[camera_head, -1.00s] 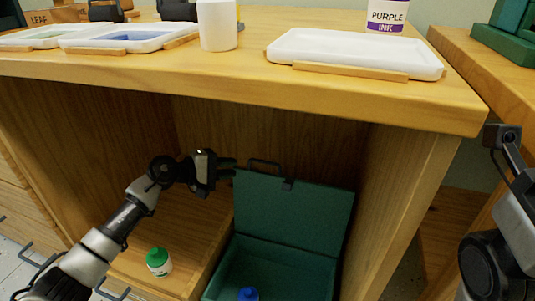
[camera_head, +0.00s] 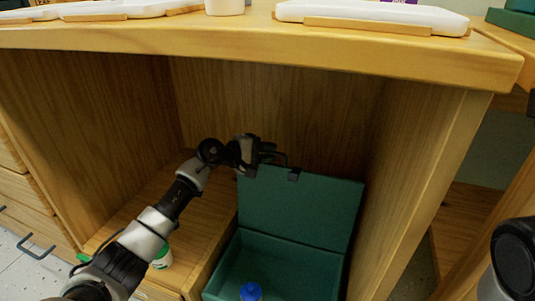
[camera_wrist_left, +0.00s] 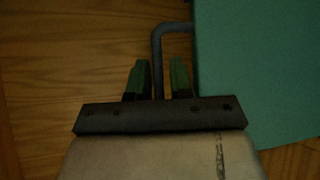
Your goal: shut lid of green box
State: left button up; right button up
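The green box (camera_head: 262,254) stands inside the wooden cabinet, open at the top. Its lid (camera_head: 310,212) stands raised at the back of the box. A dark handle is on the lid's upper edge; in the left wrist view the handle (camera_wrist_left: 157,52) is a bent bar beside the green lid (camera_wrist_left: 255,70). My left gripper (camera_head: 272,154) is at the handle. In the left wrist view its two fingers (camera_wrist_left: 160,80) are apart, with the handle bar between them and gaps on both sides. My right gripper is out of view.
A blue-capped bottle (camera_head: 251,291) is in the box. A white bottle (camera_head: 163,258) is left of the box, partly hidden by my left arm. The cabinet's right wall (camera_head: 425,190) is close to the box. White trays (camera_head: 370,16) lie on the tabletop above.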

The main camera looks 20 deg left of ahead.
pick_arm(q)
grip_shut()
